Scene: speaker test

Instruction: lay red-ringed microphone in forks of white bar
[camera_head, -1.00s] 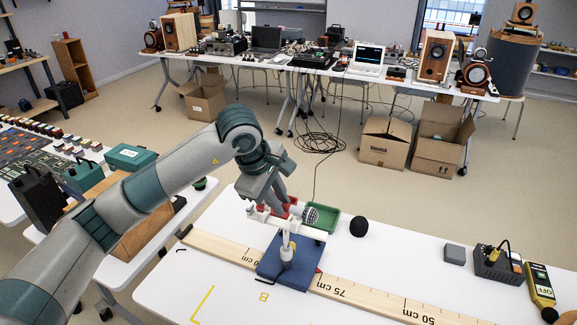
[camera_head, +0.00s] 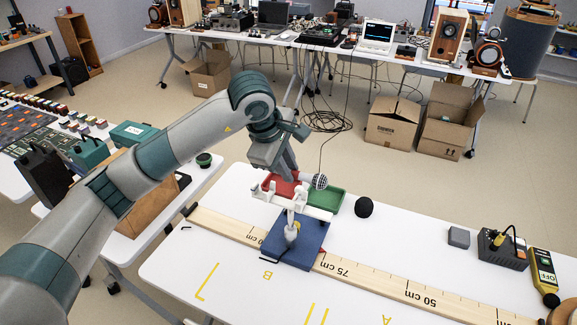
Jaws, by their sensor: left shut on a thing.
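My left gripper (camera_head: 288,178) is shut on a microphone with a round mesh head (camera_head: 319,181). The head points right, and the jaws hide much of the body. I cannot make out the red ring. The white bar (camera_head: 314,211) with its forks stands on a post above a blue base (camera_head: 284,252). The microphone shows just above and behind the bar in the head view. I cannot tell whether it touches the forks. My right gripper is not in view.
A red tray (camera_head: 270,186) and a green tray (camera_head: 335,203) lie behind the bar. A black foam ball (camera_head: 364,207) is to their right. A wooden ruler (camera_head: 378,281) runs along the white table beneath the blue base. A grey block (camera_head: 459,237) stands farther right.

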